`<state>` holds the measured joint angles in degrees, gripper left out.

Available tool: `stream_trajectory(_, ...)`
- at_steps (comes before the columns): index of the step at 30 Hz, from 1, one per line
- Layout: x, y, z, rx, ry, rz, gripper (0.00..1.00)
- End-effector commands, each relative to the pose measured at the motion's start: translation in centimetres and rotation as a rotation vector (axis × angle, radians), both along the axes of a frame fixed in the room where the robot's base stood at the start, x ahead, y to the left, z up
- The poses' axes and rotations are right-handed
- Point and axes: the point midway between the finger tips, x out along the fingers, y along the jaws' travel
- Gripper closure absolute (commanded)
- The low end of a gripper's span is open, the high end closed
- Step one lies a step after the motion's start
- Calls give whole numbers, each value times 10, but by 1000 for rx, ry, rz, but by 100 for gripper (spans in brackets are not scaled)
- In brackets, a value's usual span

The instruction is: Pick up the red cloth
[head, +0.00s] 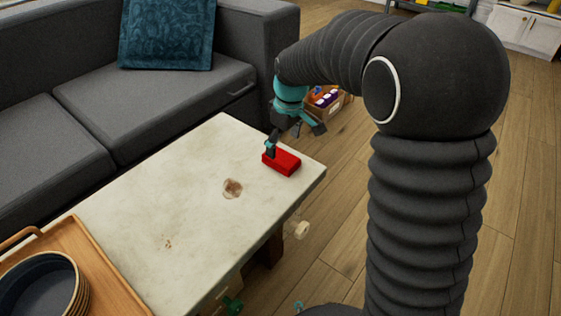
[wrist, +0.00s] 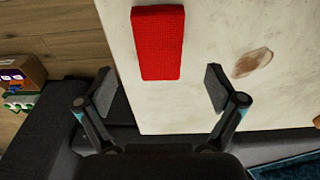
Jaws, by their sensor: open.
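The red cloth (head: 286,163) is a small folded block lying on the pale table (head: 130,190) near its far right corner. In the wrist view the red cloth (wrist: 159,45) lies at the top, just beyond and between the open fingers. My gripper (head: 295,140) is over that corner in the head view, one finger overlapping the cloth's left end. In the wrist view my gripper (wrist: 159,88) has its two fingers spread wide with nothing between the tips. I cannot tell whether a finger touches the cloth.
A brown stain (head: 232,188) marks the tabletop. A wooden tray (head: 100,262) with dark bowls (head: 38,290) stands at the near left. A grey sofa (head: 150,95) runs along the table's far side. A box of items (head: 330,98) is on the floor behind my gripper.

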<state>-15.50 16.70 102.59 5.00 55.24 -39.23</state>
Motion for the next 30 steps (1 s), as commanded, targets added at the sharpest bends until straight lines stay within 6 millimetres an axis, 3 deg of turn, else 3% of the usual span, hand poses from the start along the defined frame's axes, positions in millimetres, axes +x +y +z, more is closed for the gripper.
stream_trajectory(8, 1, 1, -16, 0, 1, 0, 6)
stream_trajectory(16, 4, 4, -52, -1, 2, 0, 6)
stream_trajectory(24, 5, 5, -56, 0, 0, -1, 6)
stream_trajectory(26, 5, 5, -56, 0, 0, -1, 16)
stream_trajectory(30, 5, 5, -56, 0, 0, 0, 51)
